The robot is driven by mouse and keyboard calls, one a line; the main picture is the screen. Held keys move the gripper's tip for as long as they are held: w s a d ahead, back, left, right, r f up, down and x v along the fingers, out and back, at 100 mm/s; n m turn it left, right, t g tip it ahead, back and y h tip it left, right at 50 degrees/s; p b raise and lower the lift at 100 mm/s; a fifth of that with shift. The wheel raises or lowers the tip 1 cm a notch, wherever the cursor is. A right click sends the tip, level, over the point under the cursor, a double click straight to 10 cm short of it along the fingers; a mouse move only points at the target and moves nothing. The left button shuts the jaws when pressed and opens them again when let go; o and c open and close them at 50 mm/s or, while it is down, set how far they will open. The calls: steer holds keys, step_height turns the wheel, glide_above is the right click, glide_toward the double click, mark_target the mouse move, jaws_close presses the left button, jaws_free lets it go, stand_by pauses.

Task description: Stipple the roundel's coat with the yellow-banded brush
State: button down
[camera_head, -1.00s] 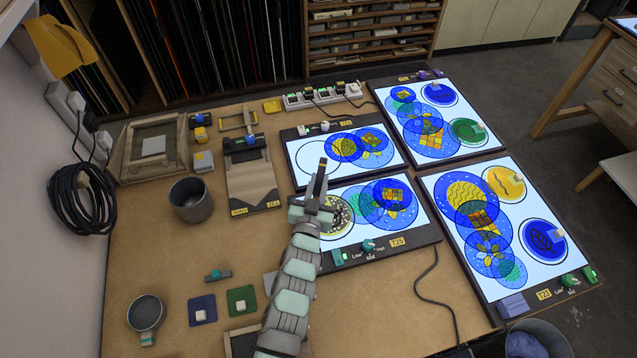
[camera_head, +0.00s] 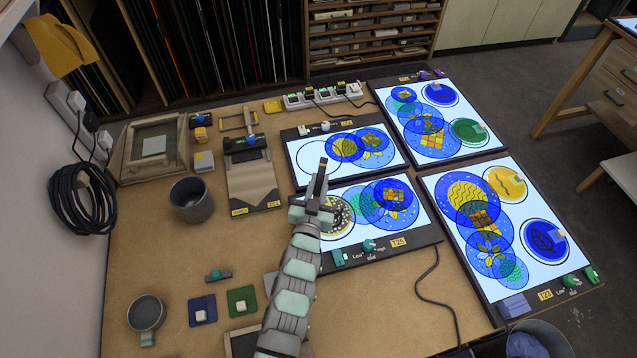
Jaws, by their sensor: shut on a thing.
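The gripper is over the left part of the lit front middle panel. A round disc with a dark, pale-speckled coat, the roundel (camera_head: 341,218), lies on that panel, partly hidden behind my gripper. The brush's lower end is hidden, so I cannot tell whether it touches the coat.
Blue discs (camera_head: 392,194) overlap right of the roundel. Other lit panels (camera_head: 305,180) with coloured discs stand behind and at right. A grey cup (camera_head: 191,201) and a round strainer-like dish (camera_head: 145,312) stand at left. A cable (camera_head: 424,288) runs at front right.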

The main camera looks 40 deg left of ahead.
steer(key=shift+s+f, duration=0.15)
steer(key=shift+f, duration=0.65)
steer(key=shift+r+p, duration=0.4)
steer(key=shift+r, duration=0.25)
steer(key=shift+d+r, duration=0.15)
steer(key=shift+r, duration=0.45)
steer(key=shift+w+r, duration=0.2)
steer(key=shift+r, duration=0.1)
steer(key=shift+r+p, duration=1.3)
steer(key=shift+r, duration=0.9)
